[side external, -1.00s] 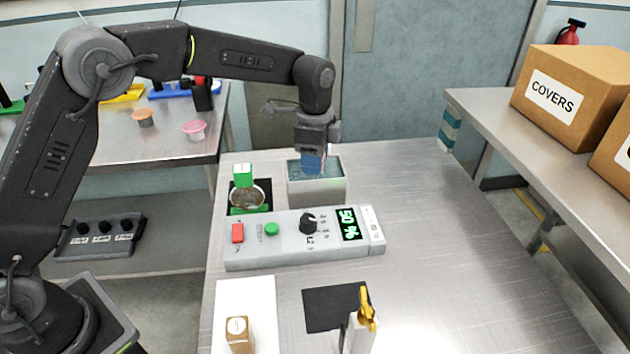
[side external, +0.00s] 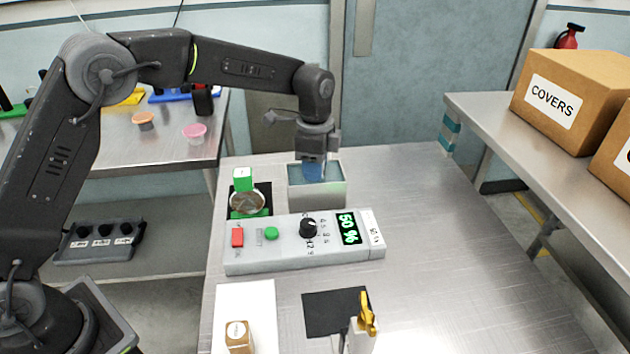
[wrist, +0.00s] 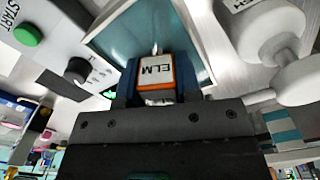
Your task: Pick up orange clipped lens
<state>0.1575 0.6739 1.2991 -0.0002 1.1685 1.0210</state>
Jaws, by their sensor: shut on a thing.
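My gripper (side external: 313,172) points down over the open grey-walled bath (side external: 318,192), with its blue fingertips at or inside the opening. In the wrist view my gripper (wrist: 156,75) is shut on an orange-edged clip block (wrist: 155,72) with a white top reading "ELM". This looks like the orange clip; its lens is hidden, and the block is not visible in the side view. Teal liquid or lining shows in the bath beyond it.
A green clipped lens (side external: 246,196) stands left of the bath. A control box (side external: 285,250) with a knob and "50 96" display lies in front. A yellow clip-like piece (side external: 367,313), a dark pad (side external: 325,310) and a brown-sided block (side external: 238,336) are nearer. The table's right side is clear.

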